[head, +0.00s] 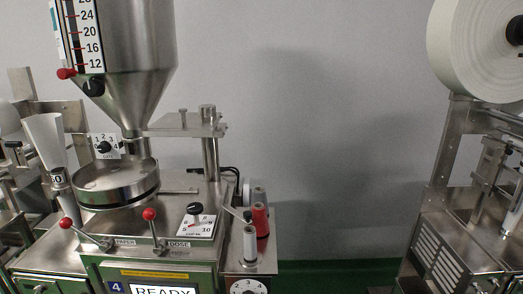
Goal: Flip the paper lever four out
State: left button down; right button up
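The machine with a blue "4" plate (116,287) stands at the left. Its PAPER label (125,242) is on the front top edge. A paper lever (88,235) with a red ball knob (66,223) slants up and left from its pivot beside that label. A second lever (154,230), also red-knobbed, stands nearly upright between the PAPER and DOSE (179,244) labels. Neither of my grippers is in view.
A hopper (140,60) rises above a round metal pan (115,182). A dial (194,210) and thread spools (260,220) are right of the levers. Another machine with a large white roll (475,45) stands far right. The floor between the machines looks clear.

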aim_at(65, 223)
jog(key=u, duration=1.3)
